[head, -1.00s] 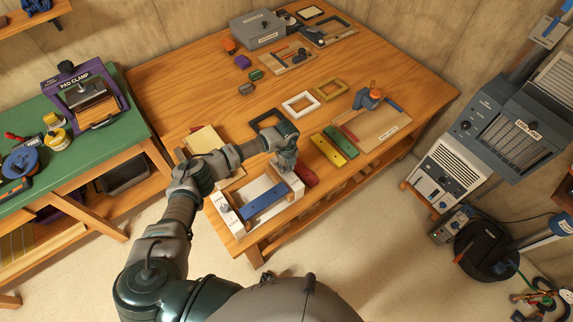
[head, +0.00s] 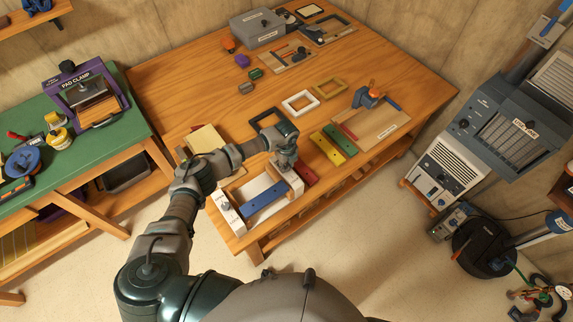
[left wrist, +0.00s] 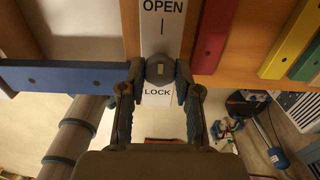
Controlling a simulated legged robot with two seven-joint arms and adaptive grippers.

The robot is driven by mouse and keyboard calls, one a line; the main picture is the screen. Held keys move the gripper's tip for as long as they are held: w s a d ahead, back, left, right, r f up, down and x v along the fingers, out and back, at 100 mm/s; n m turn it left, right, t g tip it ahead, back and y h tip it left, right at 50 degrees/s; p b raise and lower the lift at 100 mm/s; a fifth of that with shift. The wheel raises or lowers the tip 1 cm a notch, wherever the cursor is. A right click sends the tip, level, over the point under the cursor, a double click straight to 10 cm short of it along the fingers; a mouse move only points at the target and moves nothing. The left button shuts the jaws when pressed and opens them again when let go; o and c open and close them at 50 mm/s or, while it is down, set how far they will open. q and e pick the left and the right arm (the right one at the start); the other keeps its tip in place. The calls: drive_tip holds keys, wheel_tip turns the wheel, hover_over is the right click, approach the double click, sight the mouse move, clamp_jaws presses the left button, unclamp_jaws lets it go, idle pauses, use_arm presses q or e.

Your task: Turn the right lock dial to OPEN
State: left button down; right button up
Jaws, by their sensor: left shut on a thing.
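The right lock dial (left wrist: 160,70) is a grey knob on a white plate. In the left wrist view the plate reads OPEN (left wrist: 163,6) above the dial and LOCK (left wrist: 157,92) below it. My left gripper (left wrist: 160,74) is shut on the dial, one finger on each side. In the head view my left gripper (head: 284,166) reaches down over the right end of the fixture and hides the dial. A blue bar (head: 264,201) spans the fixture to its left white block (head: 228,212), which carries another dial. My right gripper is not in view.
Red (head: 306,174), yellow (head: 326,148) and green (head: 340,139) bars lie right of the fixture on the wooden table (head: 190,85). Black, white (head: 299,102) and yellow frames lie behind. A green bench (head: 65,140) stands at the left.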

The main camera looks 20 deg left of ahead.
sight(287, 165)
use_arm(q)
drive_tip(key=c, duration=0.9)
unclamp_jaws()
drive_tip(key=shift+w+r, duration=0.2)
drive_tip(key=shift+w, duration=0.05)
drive_tip(key=shift+o, duration=0.4)
drive_tip(key=shift+f, duration=0.15)
drive_tip(key=shift+s, duration=0.1)
drive_tip(key=shift+r, duration=0.35)
wheel_tip(287, 165, up, 11)
